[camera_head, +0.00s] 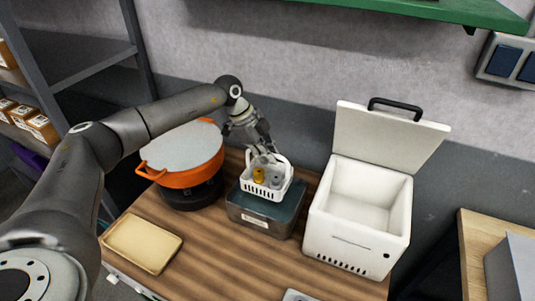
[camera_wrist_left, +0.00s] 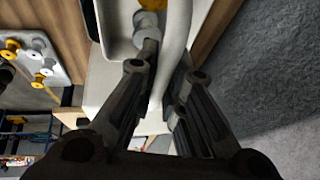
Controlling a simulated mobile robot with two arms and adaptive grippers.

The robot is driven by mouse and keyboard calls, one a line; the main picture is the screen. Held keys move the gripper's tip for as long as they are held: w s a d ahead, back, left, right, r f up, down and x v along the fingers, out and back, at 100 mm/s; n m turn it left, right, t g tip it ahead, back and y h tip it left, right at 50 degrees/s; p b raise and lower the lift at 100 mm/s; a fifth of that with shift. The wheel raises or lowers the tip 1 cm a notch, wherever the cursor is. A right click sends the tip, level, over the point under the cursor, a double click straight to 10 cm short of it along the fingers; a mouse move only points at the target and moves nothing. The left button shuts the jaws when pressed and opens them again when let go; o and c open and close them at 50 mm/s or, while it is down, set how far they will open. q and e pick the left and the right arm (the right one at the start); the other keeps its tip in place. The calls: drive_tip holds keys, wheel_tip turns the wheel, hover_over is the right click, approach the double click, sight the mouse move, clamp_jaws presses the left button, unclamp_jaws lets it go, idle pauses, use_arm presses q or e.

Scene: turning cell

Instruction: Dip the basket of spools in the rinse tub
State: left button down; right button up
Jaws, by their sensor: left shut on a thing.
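My left gripper (camera_head: 262,150) is shut on the arched handle of the white basket (camera_head: 263,190). The handle also shows between the fingers in the left wrist view (camera_wrist_left: 176,45). The basket hangs roughly upright and holds a yellow spool (camera_head: 259,174) and a grey spool (camera_head: 277,178); parts of them show at the top of the left wrist view. The grey rinse tub (camera_head: 261,222), with a label on its front and a dark teal inside, is directly below the basket. The basket's slotted front wall shows; whether its bottom touches the liquid I cannot tell. My right gripper is not in view.
An orange pot (camera_head: 187,178) stands left of the tub on a dark base. A white box (camera_head: 351,240) with its lid raised stands close on the right. A beige tray (camera_head: 143,242) lies at the front left. Wooden tabletop (camera_head: 215,250) in front of the tub is clear.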

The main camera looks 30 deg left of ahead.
use_arm(q)
drive_tip(key=shift+r, duration=0.2)
wheel_tip(320, 180, up, 3)
drive_tip(key=p, duration=0.3)
drive_tip(key=shift+f, duration=0.1)
idle(0.3)
